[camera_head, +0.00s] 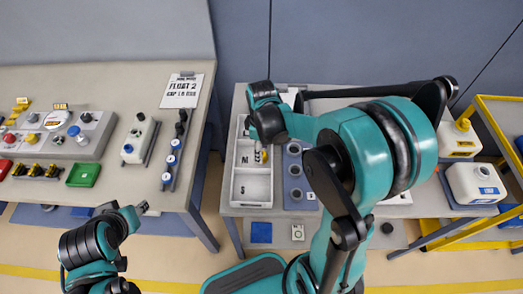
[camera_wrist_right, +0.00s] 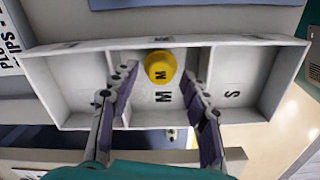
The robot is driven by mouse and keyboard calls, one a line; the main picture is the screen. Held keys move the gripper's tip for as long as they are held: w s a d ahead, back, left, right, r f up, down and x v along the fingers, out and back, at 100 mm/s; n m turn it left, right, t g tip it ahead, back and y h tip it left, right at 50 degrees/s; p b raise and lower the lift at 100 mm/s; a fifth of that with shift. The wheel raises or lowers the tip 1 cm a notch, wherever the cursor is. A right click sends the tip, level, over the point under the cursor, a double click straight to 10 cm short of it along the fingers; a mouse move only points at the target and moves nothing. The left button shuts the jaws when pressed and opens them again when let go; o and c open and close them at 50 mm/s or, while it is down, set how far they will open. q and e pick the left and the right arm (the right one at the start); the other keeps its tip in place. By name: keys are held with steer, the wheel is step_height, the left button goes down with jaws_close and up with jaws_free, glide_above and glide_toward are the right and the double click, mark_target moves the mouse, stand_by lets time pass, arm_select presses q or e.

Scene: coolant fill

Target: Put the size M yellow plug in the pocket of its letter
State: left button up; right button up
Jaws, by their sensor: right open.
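The yellow plug (camera_wrist_right: 160,67), marked M, shows in the right wrist view within the middle pocket of the white tray (camera_wrist_right: 215,43), by its far wall. The letter M is on that pocket's floor (camera_wrist_right: 164,97). My right gripper (camera_wrist_right: 160,72) is open, with one finger on each side of the plug and a gap to each. In the head view the tray (camera_head: 234,182) stands on the right table, and the right arm partly covers it and my right gripper. My left gripper (camera_head: 139,209) is in front of the left table; its jaws are too small to read.
The pocket marked S (camera_wrist_right: 237,92) is empty. A blue-grey rack with round holes (camera_head: 294,178) stands right of the tray. The left table holds a green bin (camera_head: 84,175), a control panel and a sign (camera_head: 183,91). White jugs (camera_head: 476,184) stand at the far right.

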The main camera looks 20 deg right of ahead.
step_height(320, 180, up, 10)
steer(key=p, duration=0.3)
steer(key=s+a+r+m+t, duration=0.4)
steer(key=s+m+t, duration=0.3)
steer(key=s+m, duration=0.2)
steer(key=shift+s+r+m, duration=0.15)
steer(key=shift+s+m, duration=0.25)
